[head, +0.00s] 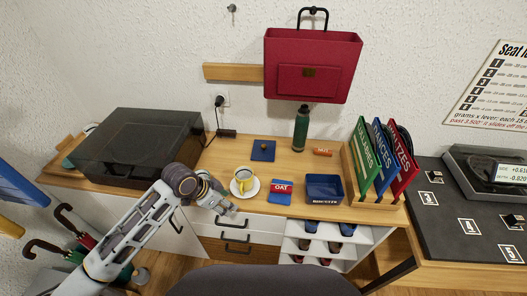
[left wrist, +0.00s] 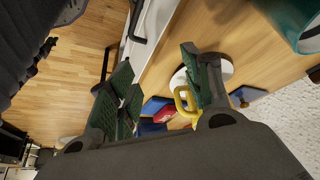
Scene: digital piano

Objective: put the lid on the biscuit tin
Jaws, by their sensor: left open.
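The biscuit tin (head: 325,188) is a dark blue, square, open-topped box at the front right of the cabinet top. A flat dark blue square with a small knob-like spot (head: 263,150), seemingly its lid, lies near the wall, left of the green bottle. It seems to show partly in the left wrist view (left wrist: 246,97). My left gripper (head: 230,208) is at the cabinet's front edge, just in front of the cup. In the left wrist view its green-padded fingers (left wrist: 158,78) are apart with nothing clearly held. My right gripper is not in view.
A yellow-handled cup on a white saucer (head: 256,190) stands close behind my left gripper. A red and blue OAT packet (head: 281,192) lies between saucer and tin. A dark-lidded turntable (head: 138,147) fills the left.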

